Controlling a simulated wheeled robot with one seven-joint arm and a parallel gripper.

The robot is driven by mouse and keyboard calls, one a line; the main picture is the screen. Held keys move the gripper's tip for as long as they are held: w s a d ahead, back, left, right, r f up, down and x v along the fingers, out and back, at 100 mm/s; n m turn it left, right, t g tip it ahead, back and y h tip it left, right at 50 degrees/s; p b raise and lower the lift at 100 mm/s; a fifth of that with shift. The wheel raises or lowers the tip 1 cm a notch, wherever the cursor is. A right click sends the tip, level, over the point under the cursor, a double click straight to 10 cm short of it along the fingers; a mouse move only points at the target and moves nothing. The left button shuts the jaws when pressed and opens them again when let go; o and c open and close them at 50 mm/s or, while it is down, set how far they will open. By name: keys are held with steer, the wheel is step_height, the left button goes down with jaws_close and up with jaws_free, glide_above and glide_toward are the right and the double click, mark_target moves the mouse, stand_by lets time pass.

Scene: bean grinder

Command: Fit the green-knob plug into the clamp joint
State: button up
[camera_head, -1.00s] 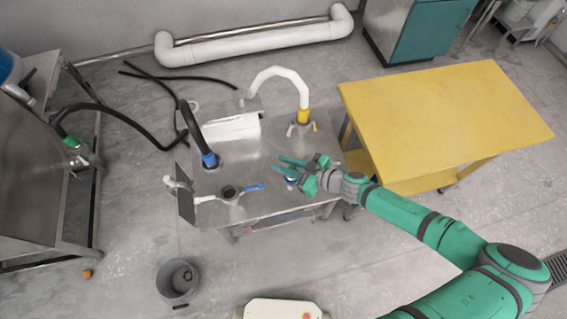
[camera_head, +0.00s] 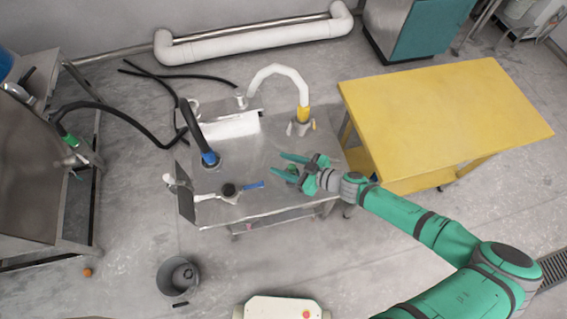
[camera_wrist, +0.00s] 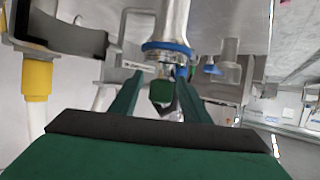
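In the wrist view, a green knob (camera_wrist: 160,92) lies between my fingers, in line with a steel cylinder with a blue ring (camera_wrist: 167,47), probably the plug. My gripper (camera_head: 278,163) is over the right part of the steel table in the head view; in the wrist view its green fingers (camera_wrist: 155,90) are spread, with gaps beside the knob. Contact is not visible. In the head view the plug is hidden by my gripper. A dark round fitting with a blue handle (camera_head: 231,189), probably the clamp joint, lies at the table's front, left of my gripper.
A black hose with a blue collar (camera_head: 209,158) and a white pipe with a yellow collar (camera_head: 303,114) rise from the steel table (camera_head: 250,165). A yellow table (camera_head: 440,115) stands right. A grey bucket (camera_head: 178,282) stands on the floor, front left.

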steer(key=shift+d, duration=0.1)
steer(key=v, duration=1)
steer(key=shift+s+d+r, duration=0.25)
steer(key=shift+w, duration=0.1)
